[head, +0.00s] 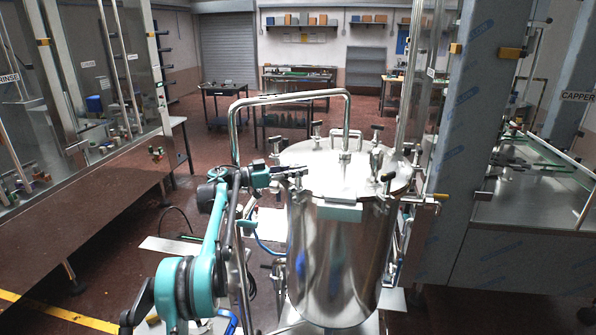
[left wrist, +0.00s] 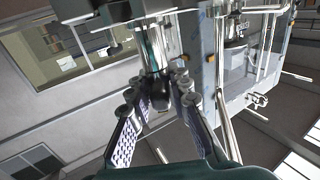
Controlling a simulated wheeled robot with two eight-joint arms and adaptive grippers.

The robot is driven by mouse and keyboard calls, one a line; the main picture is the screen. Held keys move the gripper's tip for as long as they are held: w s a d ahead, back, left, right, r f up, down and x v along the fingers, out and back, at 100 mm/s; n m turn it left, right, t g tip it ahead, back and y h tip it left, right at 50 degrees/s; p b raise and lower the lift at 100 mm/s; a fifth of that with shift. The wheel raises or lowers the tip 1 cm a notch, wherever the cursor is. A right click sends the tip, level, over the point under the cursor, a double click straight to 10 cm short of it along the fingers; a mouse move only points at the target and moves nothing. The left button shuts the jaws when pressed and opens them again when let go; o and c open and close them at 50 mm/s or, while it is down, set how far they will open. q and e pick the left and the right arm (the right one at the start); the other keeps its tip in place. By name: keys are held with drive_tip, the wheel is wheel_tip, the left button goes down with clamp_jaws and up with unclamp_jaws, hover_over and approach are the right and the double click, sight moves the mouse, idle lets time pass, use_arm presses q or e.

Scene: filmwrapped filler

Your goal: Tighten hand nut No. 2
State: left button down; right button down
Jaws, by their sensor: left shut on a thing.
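A steel tank (head: 335,255) stands in the middle of the head view with its round lid (head: 335,165) on. Several black-topped hand nuts sit around the lid's rim, including one at the back (head: 377,128) and one at the front right (head: 388,178). I see no numbers on them. My left gripper (head: 293,172) is at the lid's left rim. In the left wrist view, its fingers (left wrist: 160,94) are on either side of a dark hand nut (left wrist: 160,106) and shut on it. The nut's exact contact with the pads is partly hidden. My right gripper is out of view.
A bent steel pipe (head: 290,97) arches over the tank's left side, close to my left arm. A steel column (head: 470,110) stands to the right. Benches (head: 298,78) are at the back, and open floor lies between them and the tank.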

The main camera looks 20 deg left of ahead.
use_arm(q)
drive_tip(key=c, duration=1.5)
unclamp_jaws()
drive_tip(key=shift+o, duration=0.2)
drive_tip(key=v, duration=1.2)
